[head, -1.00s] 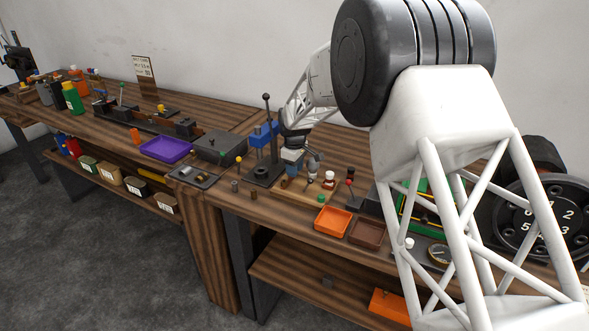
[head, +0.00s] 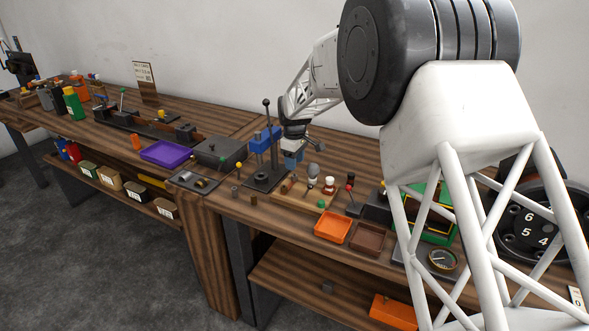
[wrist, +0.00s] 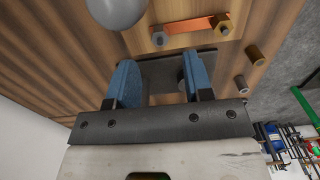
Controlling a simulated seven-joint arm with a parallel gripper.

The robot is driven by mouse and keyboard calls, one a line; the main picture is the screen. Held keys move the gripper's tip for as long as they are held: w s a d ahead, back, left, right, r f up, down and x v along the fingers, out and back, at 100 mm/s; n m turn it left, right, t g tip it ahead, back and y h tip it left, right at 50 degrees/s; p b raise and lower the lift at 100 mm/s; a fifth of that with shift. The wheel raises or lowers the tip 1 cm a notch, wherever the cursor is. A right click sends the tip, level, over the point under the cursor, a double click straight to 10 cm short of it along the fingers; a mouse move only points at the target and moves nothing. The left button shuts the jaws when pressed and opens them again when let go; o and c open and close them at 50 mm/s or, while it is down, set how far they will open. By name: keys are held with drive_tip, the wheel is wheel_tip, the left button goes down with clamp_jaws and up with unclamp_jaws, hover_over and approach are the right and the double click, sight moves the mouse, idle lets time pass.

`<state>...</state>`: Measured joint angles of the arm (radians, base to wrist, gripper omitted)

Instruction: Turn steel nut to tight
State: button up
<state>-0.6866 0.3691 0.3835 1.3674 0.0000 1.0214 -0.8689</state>
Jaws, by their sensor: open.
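My gripper (wrist: 155,82) is open, its two blue fingers apart in the wrist view, with no nut between them. In the head view my gripper (head: 292,158) hangs above the wooden board on the bench. I cannot tell for sure which is the steel nut, or how tight either sits. A dark plate shows behind the fingers.
A grey rounded knob (wrist: 117,8) stands close to the left finger; in the head view the grey knob (head: 313,171) is right of my gripper. A brass-coloured piece (wrist: 253,54) stands to the right. An orange tray (head: 333,225) lies in front.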

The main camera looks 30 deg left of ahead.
drive_tip(key=shift+r, duration=1.1)
drive_tip(key=shift+d+r, duration=0.1)
drive_tip(key=shift+d, duration=0.05)
drive_tip(key=s+d+r+m, duration=0.35)
drive_tip(key=d+r, duration=0.25)
drive_tip(key=d, duration=0.6)
drive_tip(key=s+d+r+m+t, duration=0.15)
drive_tip(key=s+d+r, duration=0.35)
drive_tip(key=d, duration=0.8)
drive_tip(key=s+d+r+m, duration=0.4)
drive_tip(key=d+r, duration=0.2)
drive_tip(key=d, duration=0.6)
drive_tip(key=s+d+m, duration=0.4)
drive_tip(key=s+d, duration=1.1)
drive_tip(key=s+d+f+m, duration=0.2)
drive_tip(key=s+d, duration=0.2)
drive_tip(key=s, duration=0.4)
drive_tip(key=s+d+f+m+t, duration=0.1)
drive_tip(key=s+d+f+m, duration=0.1)
drive_tip(key=s, duration=0.6)
drive_tip(key=shift+d+f+m, duration=0.3)
drive_tip(key=shift+d+m, duration=0.2)
drive_tip(key=shift+d, duration=0.55)
